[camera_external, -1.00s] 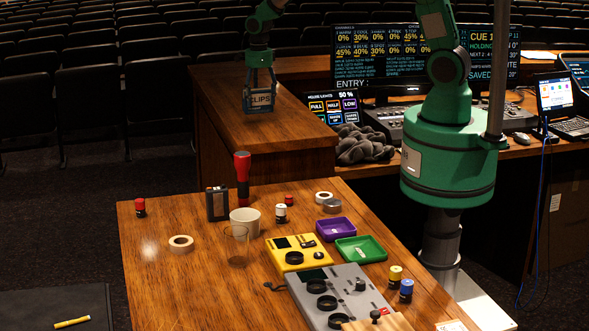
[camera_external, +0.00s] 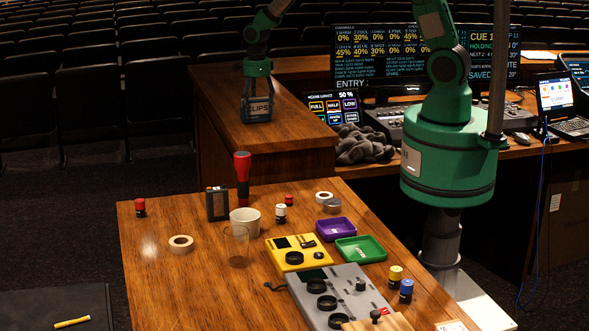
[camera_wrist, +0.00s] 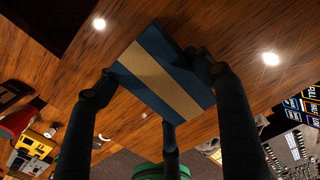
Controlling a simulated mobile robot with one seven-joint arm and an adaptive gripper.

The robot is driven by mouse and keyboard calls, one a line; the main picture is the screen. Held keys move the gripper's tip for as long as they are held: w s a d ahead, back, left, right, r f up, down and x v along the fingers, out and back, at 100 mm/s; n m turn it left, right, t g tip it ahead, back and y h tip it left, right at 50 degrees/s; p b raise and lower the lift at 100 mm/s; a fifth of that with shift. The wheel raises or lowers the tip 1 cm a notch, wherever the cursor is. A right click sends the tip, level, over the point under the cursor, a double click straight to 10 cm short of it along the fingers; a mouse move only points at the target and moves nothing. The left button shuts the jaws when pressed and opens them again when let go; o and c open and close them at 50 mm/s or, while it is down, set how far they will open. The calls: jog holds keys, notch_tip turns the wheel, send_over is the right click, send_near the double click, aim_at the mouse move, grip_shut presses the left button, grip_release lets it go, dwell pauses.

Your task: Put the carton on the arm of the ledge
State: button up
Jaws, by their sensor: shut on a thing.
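The carton (camera_external: 257,110) is a small dark blue box with "CLIPS" in pale letters on its side. In the external view it is at the wooden ledge arm (camera_external: 285,133), low over its top or touching it; I cannot tell which. My gripper (camera_external: 257,92) points down from above, its fingers around the carton. In the wrist view the carton (camera_wrist: 165,73) shows a blue face with a tan stripe, between the dark fingers of my gripper (camera_wrist: 160,90). The ledge's wood (camera_wrist: 80,60) lies behind it.
A grey cloth heap (camera_external: 364,145) and a small touch screen (camera_external: 335,107) stand right of the ledge arm. The lower desk in front holds a red torch (camera_external: 242,178), a white cup (camera_external: 245,219), trays and control boxes. The ledge arm's top is otherwise clear.

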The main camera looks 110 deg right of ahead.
jog(key=shift+f, duration=0.1)
jog(key=o, duration=1.4)
jog(key=shift+c, duration=0.2)
notch_tip(320, 180, up, 12)
jog(key=shift+r, duration=0.15)
